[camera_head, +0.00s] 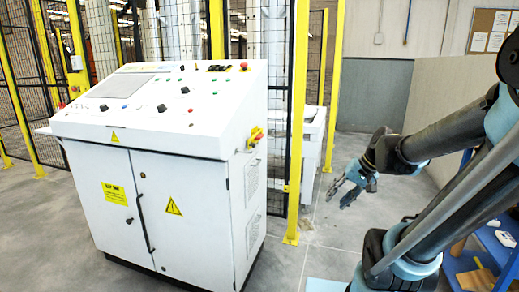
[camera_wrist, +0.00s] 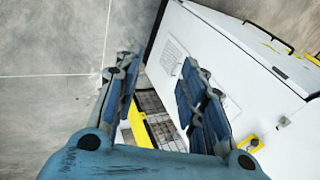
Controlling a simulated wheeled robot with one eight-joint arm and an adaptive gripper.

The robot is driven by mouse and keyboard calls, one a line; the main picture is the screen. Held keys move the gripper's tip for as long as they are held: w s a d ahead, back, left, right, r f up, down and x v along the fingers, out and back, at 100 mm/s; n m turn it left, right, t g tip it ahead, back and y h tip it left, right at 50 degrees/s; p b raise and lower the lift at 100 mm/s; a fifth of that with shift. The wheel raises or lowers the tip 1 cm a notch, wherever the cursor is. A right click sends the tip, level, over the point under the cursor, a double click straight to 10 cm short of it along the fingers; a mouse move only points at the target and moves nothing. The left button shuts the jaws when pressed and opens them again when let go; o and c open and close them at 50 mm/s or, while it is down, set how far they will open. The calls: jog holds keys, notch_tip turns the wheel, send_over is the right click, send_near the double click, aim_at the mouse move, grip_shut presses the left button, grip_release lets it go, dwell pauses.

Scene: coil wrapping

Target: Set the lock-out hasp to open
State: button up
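A small yellow-and-red fitting (camera_head: 256,137) sits high on the right side of the white control cabinet (camera_head: 165,190). It looks like the switch with the lock-out hasp, but it is too small to tell whether the hasp is open or shut. A yellow piece (camera_wrist: 253,143) on the white cabinet (camera_wrist: 235,60) in the wrist view may be the same fitting. My gripper (camera_head: 346,190) is in free air to the right of the cabinet, apart from the fitting. In the wrist view my gripper (camera_wrist: 160,75) has its fingers spread with nothing between them.
A yellow post (camera_head: 298,120) and black mesh fence stand just behind the cabinet's right side. A blue bench (camera_head: 490,250) with wooden pieces is at the lower right, under my arm. The grey floor between cabinet and arm is mostly clear.

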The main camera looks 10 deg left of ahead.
jog(key=w+a+r+y, duration=0.4)
jog(key=w+a+y, duration=0.2)
jog(key=w+a, duration=0.3)
jog(key=w+a+r+y, duration=0.3)
jog(key=w+a+y, duration=0.4)
jog(key=w, duration=0.5)
jog(key=w+a, duration=0.1)
jog(key=a, duration=1.6)
jog(key=shift+w+a+r+m, duration=0.15)
jog(key=shift+w+m, duration=0.05)
jog(key=shift+m, duration=0.2)
grip_shut()
